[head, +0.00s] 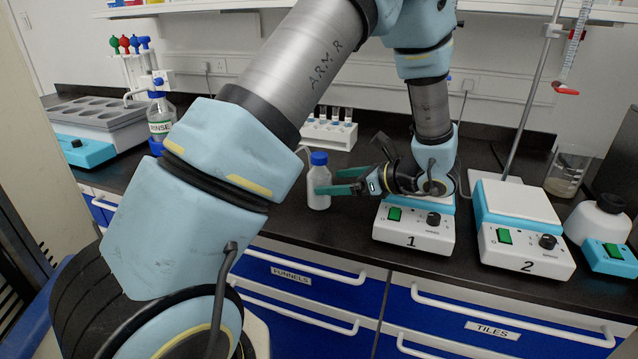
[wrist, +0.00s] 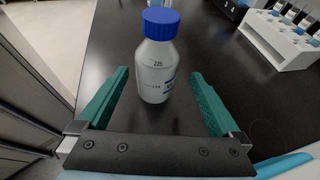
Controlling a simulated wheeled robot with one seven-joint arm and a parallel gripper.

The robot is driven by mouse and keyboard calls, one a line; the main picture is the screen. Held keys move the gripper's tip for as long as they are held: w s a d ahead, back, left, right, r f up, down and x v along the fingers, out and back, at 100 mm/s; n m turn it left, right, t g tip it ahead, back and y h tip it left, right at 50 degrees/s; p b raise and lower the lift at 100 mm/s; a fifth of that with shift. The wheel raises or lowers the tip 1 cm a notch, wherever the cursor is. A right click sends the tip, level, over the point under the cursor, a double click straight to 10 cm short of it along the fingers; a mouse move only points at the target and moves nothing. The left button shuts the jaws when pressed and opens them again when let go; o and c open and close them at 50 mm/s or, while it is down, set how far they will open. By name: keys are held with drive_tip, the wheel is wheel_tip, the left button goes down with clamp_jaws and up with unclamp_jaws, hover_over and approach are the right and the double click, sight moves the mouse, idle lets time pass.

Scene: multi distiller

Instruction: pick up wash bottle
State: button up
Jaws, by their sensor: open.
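A white bottle with a blue cap (head: 318,186) stands upright on the dark bench, left of hotplate 1. In the wrist view the same bottle (wrist: 156,72) shows volume marks and part of a blue-lettered label, too cut off to read. My gripper (head: 328,181) reaches in from the right, with its green fingers pointing left at the bottle. In the wrist view my gripper (wrist: 160,76) is open, one finger on each side of the bottle, with visible gaps.
Hotplate 1 (head: 413,232) is under my wrist, with hotplate 2 (head: 516,208) to its right. A white rack of vials (head: 328,134) stands behind the bottle; it also shows in the wrist view (wrist: 276,44). The bench's front edge is close in front.

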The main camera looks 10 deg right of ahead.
sight(319, 182)
drive_tip(key=p+x, duration=0.1)
drive_tip(key=x, duration=0.2)
drive_tip(key=shift+a+p, duration=0.3)
drive_tip(key=shift+a, duration=0.15)
drive_tip(key=shift+w+a+f, duration=0.25)
drive_tip(key=shift+w+a, duration=0.1)
drive_tip(key=shift+w, duration=0.05)
drive_tip(key=shift+c, duration=0.4)
drive_tip(key=c, duration=0.8)
drive_tip(key=shift+c, duration=0.2)
drive_tip(key=shift+r, duration=0.1)
